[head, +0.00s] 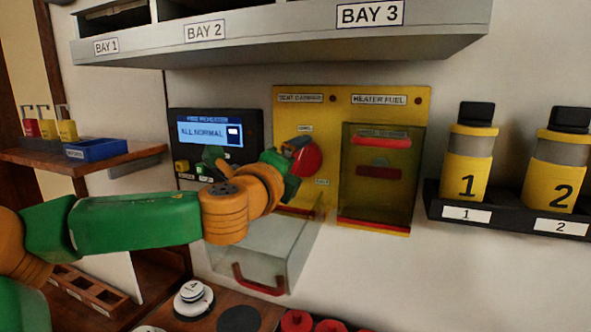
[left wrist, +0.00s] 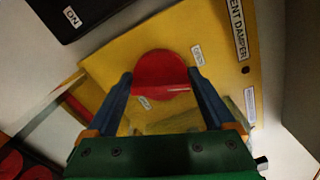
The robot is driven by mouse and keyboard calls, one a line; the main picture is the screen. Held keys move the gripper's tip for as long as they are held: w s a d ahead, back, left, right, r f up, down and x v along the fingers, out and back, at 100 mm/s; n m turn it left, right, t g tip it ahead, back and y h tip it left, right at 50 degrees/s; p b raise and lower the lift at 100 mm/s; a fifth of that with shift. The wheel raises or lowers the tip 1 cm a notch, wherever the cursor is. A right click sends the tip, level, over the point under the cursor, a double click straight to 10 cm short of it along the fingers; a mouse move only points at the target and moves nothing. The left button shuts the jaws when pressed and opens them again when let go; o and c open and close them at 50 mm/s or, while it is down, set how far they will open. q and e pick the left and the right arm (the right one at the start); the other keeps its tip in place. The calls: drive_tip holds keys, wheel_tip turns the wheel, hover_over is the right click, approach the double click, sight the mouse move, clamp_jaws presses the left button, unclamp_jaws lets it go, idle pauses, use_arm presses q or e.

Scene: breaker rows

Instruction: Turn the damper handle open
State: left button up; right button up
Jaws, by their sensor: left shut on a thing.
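The vent damper's red round handle (head: 308,160) is on the left half of a yellow panel (head: 420,112), under a vent damper label. My left gripper (head: 294,152) reaches it from the left and partly hides it. In the left wrist view, the red handle (left wrist: 160,76) lies between the two blue fingers, and the gripper (left wrist: 161,82) is shut on it. A small label reading OPEN (left wrist: 198,56) is beside the handle. A second small label is too blurred to read. I cannot tell the handle's exact angle. My right gripper is not in view.
A clear cover (head: 258,245) with a red pull sticks out below the damper. A shut clear cover (head: 384,205) is over the heater fuel side. A display (head: 209,133) reads ALL NORMAL. Numbered yellow canisters (head: 468,168) stand at right. A bay shelf (head: 285,32) overhangs above.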

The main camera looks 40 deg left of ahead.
use_arm(q)
drive_tip(key=shift+f+n+b, duration=0.15)
drive_tip(key=shift+n+b, duration=0.65)
drive_tip(key=shift+n, duration=1.3)
drive_tip(key=o, duration=1.1)
drive_tip(key=shift+b+v, duration=1)
drive_tip(key=shift+v, duration=2.6)
